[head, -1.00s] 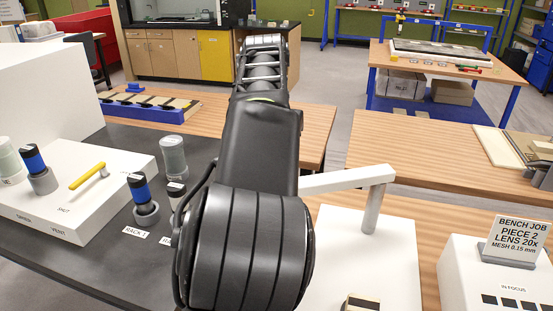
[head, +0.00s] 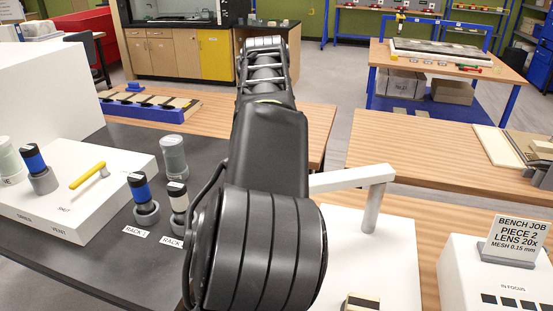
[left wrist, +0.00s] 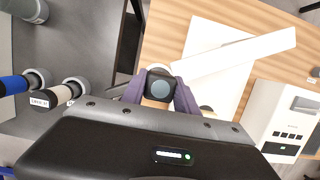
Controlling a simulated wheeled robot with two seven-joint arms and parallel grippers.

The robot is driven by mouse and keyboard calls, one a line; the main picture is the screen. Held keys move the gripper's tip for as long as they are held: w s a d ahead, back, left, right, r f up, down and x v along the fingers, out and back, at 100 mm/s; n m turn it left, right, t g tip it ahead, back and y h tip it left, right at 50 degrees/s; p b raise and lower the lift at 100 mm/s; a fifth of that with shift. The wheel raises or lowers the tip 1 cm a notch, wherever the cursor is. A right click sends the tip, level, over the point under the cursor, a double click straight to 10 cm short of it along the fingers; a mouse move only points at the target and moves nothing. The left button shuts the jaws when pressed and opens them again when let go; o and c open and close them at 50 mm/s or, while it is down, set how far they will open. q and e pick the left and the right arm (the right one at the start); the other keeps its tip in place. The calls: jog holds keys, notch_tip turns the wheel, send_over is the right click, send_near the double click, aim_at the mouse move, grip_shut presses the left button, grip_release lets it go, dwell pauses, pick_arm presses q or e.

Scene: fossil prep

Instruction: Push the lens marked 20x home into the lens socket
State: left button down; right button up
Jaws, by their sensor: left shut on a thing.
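In the left wrist view my left gripper (left wrist: 160,95) is shut on a dark, square-edged piece with a round glassy face, taken to be the lens (left wrist: 160,90). No 20x mark is readable on it. Beyond the lens, a white stand arm (left wrist: 240,52) ends close by. A pale rounded edge shows just behind the lens, but I cannot tell whether it is the lens socket or whether the lens touches it. In the head view my own arm covers the gripper, the lens and the near end of the stand arm (head: 350,180). My right gripper is in neither view.
The stand's white base (head: 398,255) and post (head: 374,208) stand right of my arm. A white box with a "BENCH JOB, PIECE 2, LENS 20x" sign (head: 516,238) is farther right. Blue-banded (head: 142,195) and white-banded (head: 178,203) cylinders stand in racks at left, close to my arm.

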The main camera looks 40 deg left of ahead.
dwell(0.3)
pick_arm(q)
jog(key=c, duration=0.9)
grip_release()
jog(key=shift+o, duration=0.2)
notch_tip(320, 180, up, 6)
jog(key=p, duration=0.6)
jog(key=shift+r, duration=0.2)
jog(key=shift+r+p, duration=0.4)
jog(key=shift+p, duration=0.3)
jog(key=shift+f, duration=0.1)
